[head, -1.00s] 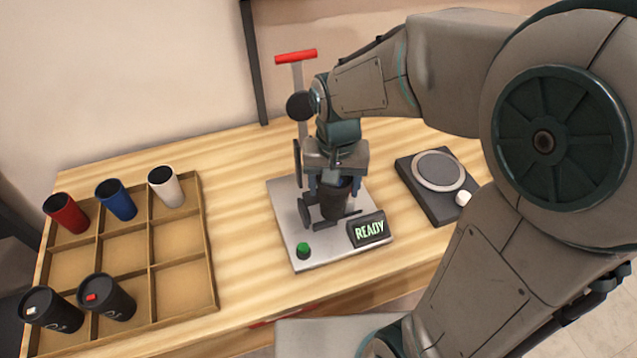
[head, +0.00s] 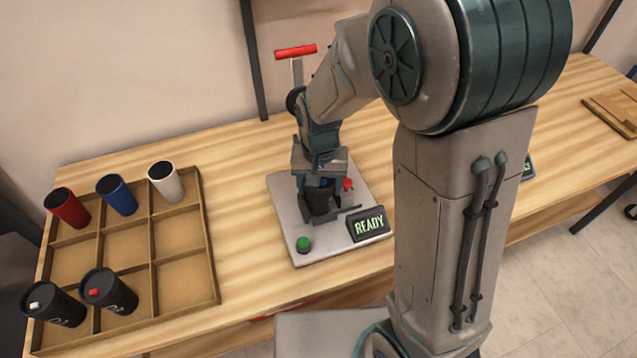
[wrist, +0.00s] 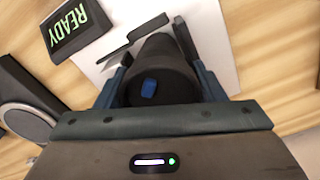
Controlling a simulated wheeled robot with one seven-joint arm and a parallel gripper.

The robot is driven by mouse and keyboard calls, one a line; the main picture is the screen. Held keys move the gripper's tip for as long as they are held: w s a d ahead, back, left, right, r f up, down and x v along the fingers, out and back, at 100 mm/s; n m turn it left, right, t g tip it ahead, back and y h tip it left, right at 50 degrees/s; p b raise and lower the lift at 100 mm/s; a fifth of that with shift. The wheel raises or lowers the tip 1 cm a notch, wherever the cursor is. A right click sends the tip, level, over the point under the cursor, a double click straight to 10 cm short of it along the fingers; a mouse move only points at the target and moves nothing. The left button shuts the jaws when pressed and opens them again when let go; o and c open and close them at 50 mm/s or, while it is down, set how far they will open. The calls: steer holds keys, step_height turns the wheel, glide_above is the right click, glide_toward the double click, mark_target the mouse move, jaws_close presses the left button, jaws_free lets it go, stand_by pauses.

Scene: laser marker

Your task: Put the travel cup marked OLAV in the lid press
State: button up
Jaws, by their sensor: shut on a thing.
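My gripper (head: 320,188) is shut on a black travel cup (head: 318,203), which is upright over the plate of the lid press (head: 288,208). The wrist view shows the black cup (wrist: 160,75) between the two fingers, with a blue tab (wrist: 149,88) on its top. Any name on this cup is hidden from view. A dark bracket of the press (wrist: 133,40) is close beside the cup; I cannot tell whether they touch or whether the cup rests on the plate. The press has a red handle (head: 296,52) raised at the back and a READY display (head: 369,224).
A wooden divided tray (head: 211,262) at left holds a red cup (head: 68,207), a blue cup (head: 117,195), a white cup (head: 166,182) and two black lidded cups (head: 52,304) (head: 109,291). A green button (head: 303,244) is on the press's front corner. A round-topped device (wrist: 28,121) is beside the press.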

steer(key=shift+f, duration=0.1)
steer(key=shift+f, duration=0.15)
steer(key=o, duration=0.7)
steer(key=shift+c, duration=0.2)
step_height(320, 180, up, 12)
steer(key=r, duration=0.1)
steer(key=s+d+r+n+t, duration=0.1)
steer(key=s+d+t, duration=0.2)
steer(key=s+d, duration=0.8)
steer(key=shift+s+d, duration=0.35)
steer(key=shift+s, duration=0.3)
